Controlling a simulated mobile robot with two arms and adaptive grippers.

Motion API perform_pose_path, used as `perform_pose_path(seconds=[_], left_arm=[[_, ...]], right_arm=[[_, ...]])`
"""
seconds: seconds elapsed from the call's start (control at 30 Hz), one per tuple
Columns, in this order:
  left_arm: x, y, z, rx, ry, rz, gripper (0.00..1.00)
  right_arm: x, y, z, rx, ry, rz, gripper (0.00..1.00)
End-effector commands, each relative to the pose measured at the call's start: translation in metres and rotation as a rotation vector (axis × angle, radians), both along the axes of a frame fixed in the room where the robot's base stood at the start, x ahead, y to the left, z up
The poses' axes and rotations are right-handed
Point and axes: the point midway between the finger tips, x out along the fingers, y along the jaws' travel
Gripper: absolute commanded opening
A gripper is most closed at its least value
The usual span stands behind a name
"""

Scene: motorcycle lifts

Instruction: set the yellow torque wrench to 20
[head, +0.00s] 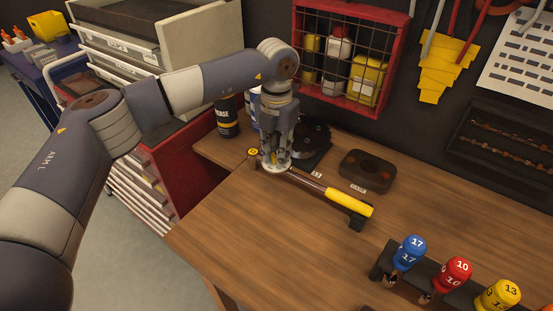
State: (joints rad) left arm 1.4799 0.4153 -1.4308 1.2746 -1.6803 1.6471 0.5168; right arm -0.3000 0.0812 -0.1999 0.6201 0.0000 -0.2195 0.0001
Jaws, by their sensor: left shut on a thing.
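The yellow torque wrench (348,200) lies across the wooden bench. Its yellow section is at the right, and a dark shaft runs from it up and left to my left gripper. My left gripper (276,166) points down and is shut on the wrench's left end. The fingers hide much of that end, with a pale round part showing at the fingertips. A small yellow round piece (253,152) shows just left of the fingers. I cannot read any setting on the wrench. My right gripper is not in view.
A dark tray (367,171) and a black round item (313,135) lie behind the wrench. A dark bottle (227,118) stands at the back left. Blue (409,252), red (453,274) and yellow (497,296) numbered knobs stand at front right. The bench's front left is clear.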

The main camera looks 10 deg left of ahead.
Motion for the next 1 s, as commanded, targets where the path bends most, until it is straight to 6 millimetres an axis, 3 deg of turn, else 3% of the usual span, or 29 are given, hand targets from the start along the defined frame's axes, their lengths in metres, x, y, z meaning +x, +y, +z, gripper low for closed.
perform_pose_path(seconds=[0.03, 0.4, 1.0], left_arm=[[0.000, 0.000, -0.003, 0.000, -0.002, -0.045, 0.00], [0.001, 0.000, -0.002, 0.000, -0.001, -0.395, 0.00], [0.000, 0.000, 0.000, 0.001, 0.001, -0.886, 0.00]], right_arm=[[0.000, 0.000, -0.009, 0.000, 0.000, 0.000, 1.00], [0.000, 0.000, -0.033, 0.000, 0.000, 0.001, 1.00], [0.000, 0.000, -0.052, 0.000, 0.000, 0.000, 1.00]])
